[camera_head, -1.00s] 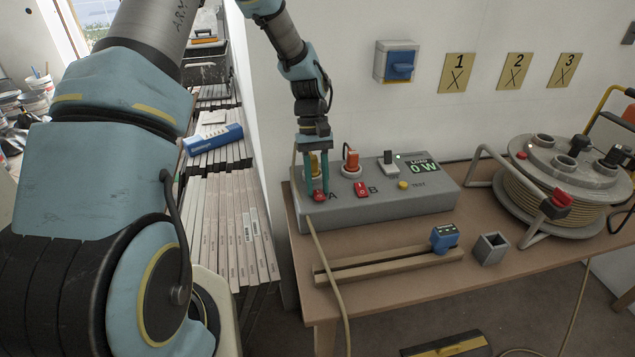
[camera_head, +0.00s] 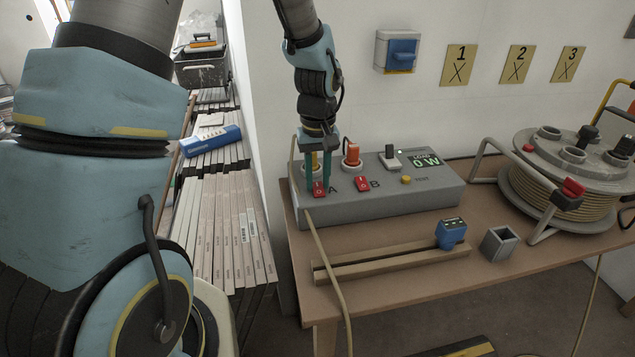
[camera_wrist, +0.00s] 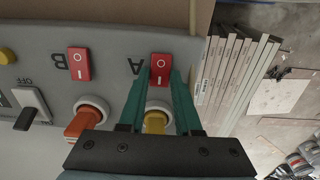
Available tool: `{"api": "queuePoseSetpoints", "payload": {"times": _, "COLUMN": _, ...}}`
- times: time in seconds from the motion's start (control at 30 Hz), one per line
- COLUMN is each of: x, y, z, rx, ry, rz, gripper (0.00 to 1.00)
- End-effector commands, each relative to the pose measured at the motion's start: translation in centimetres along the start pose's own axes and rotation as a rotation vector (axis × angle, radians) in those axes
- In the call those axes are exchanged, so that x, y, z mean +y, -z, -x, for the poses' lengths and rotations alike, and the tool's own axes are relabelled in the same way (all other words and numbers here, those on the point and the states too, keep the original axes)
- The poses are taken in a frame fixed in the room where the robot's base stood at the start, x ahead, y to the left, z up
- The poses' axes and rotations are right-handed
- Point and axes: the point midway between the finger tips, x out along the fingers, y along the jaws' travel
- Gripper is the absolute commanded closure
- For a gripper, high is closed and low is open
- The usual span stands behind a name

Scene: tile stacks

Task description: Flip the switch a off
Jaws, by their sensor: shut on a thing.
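The grey switch box (camera_head: 400,201) stands on the table, with a red rocker switch A (camera_head: 319,189) at its left end. It also shows in the wrist view (camera_wrist: 160,68), marked O and I, beside the letter A. My gripper (camera_head: 319,184) reaches down from above, with its teal fingers on either side of switch A. In the wrist view my gripper (camera_wrist: 160,78) is shut on the switch. A second red rocker, switch B (camera_head: 362,184), is to the right and free of the fingers. The box display (camera_head: 426,160) reads 0 W.
An orange plug (camera_head: 351,153) and a yellow plug (camera_wrist: 156,122) sit in the box close to my fingers. A cable reel (camera_head: 560,175) stands at right. A cable hangs over the table's front.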

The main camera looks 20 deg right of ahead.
Motion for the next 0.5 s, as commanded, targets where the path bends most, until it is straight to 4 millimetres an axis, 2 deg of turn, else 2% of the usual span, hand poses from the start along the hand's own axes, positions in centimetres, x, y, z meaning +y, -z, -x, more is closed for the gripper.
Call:
{"api": "queuePoseSetpoints", "payload": {"times": 0.2, "x": -0.03, "y": 0.13, "z": 0.09, "rx": 0.001, "ry": -0.001, "rz": 0.002, "gripper": 1.0}}
{"api": "queuePoseSetpoints", "payload": {"times": 0.23, "x": -0.03, "y": 0.13, "z": 0.09, "rx": 0.001, "ry": -0.001, "rz": 0.002, "gripper": 0.65}}
{"api": "queuePoseSetpoints", "payload": {"times": 0.5, "x": -0.02, "y": 0.07, "z": 0.06, "rx": 0.0, "ry": 0.0, "rz": 0.001, "gripper": 0.38}}
